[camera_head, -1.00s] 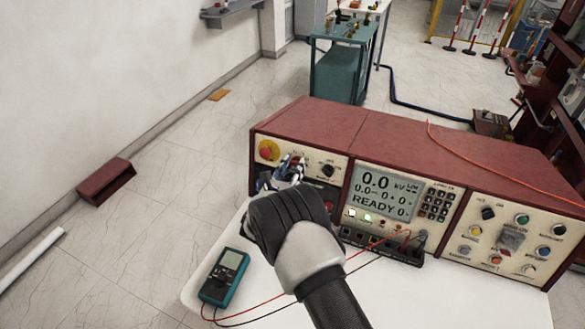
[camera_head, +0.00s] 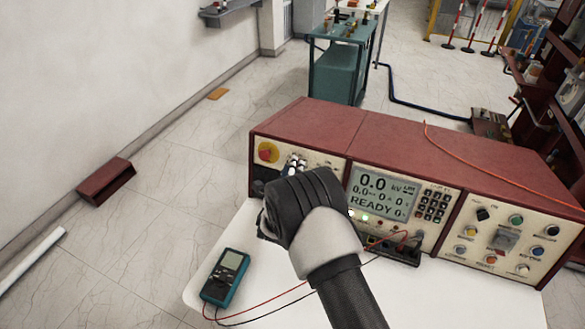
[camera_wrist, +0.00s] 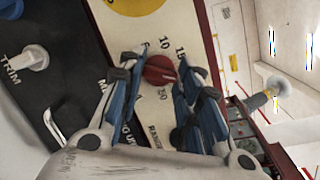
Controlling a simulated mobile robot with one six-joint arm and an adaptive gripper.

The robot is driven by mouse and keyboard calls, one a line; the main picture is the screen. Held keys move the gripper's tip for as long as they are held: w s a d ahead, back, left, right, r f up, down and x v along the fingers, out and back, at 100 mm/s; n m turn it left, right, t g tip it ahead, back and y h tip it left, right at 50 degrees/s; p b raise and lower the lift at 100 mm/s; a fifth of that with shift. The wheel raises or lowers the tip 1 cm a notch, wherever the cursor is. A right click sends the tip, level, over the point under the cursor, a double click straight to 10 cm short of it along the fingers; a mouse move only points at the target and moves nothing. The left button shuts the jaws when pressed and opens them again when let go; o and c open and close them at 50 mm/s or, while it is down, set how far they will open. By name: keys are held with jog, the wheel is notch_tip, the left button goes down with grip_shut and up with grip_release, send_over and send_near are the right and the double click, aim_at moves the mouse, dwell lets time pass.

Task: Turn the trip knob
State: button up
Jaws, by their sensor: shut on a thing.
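The red knob (camera_wrist: 160,70) sits on the cream front panel in the wrist view, with printed numbers around it such as 10 and 50. My gripper (camera_wrist: 158,76) has a blue-and-black finger on each side of the knob and is shut on it. In the head view my gripper (camera_head: 296,163) is at the left section of the console (camera_head: 318,127), and my wrist hides most of that section. The knob itself is hidden there. Some lettering near the knob is partly covered by the fingers.
A yellow dial with a red button (camera_head: 267,152) is left of my gripper. The console display (camera_head: 381,192) reads READY and 0.0 kV. A teal meter (camera_head: 226,277) lies on the white table (camera_head: 480,300), with red and black leads.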

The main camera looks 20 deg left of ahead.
jog(key=shift+n+p, duration=0.3)
jog(key=shift+n, duration=0.8)
jog(key=shift+g, duration=0.3)
jog(key=o, duration=1)
jog(key=shift+o, duration=0.2)
jog(key=s+d+r, duration=0.1)
jog(key=s+r, duration=0.1)
jog(key=s, duration=0.9)
jog(key=shift+s, duration=0.4)
jog(key=shift+d, duration=0.1)
